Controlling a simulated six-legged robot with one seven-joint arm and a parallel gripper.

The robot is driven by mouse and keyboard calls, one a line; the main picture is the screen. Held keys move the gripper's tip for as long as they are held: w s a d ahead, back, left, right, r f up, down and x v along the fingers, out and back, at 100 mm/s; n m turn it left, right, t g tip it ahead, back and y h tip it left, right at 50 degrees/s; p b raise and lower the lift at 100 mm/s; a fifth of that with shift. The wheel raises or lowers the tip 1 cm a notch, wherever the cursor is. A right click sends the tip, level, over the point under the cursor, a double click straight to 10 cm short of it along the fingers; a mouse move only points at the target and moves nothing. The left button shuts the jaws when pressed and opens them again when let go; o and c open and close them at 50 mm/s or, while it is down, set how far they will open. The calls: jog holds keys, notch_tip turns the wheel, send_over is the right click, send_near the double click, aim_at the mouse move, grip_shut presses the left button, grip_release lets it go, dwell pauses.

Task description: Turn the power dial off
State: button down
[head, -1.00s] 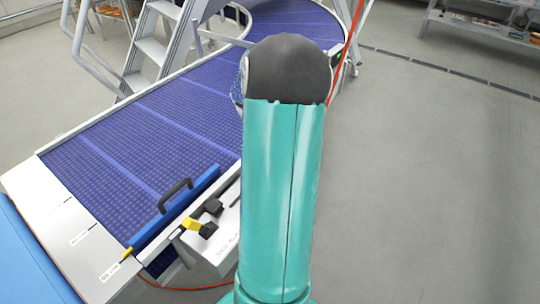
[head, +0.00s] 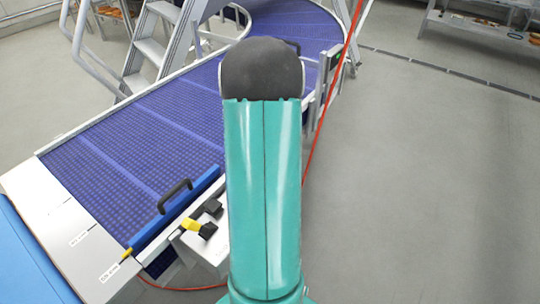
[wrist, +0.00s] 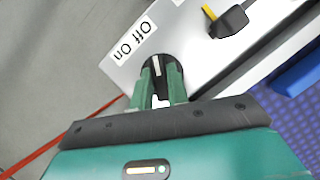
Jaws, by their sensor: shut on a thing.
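The power dial (wrist: 157,62) is a round black knob with a white pointer mark, set in a pale panel (wrist: 187,48) in the wrist view. A white label beside it (wrist: 133,41) reads Off and On, turned in the picture. My gripper (wrist: 160,80) has its green fingers closed on the dial, one on each side, and they partly cover it. The white mark shows between the fingertips and runs nearly up and down the picture. In the head view my arm hides the dial and my gripper.
A black lever switch with a yellow part (wrist: 229,20) stands on the same panel, near the dial; black and yellow switches also show in the head view (head: 206,230). A blue bar with a black handle (head: 175,195) borders the purple conveyor (head: 130,150). Grey floor to the right is clear.

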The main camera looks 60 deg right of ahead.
jog(key=c, duration=1.4)
grip_release()
jog(key=shift+o, duration=0.2)
jog(key=shift+r, duration=0.1)
jog(key=v, duration=1.3)
jog(key=shift+r, duration=0.35)
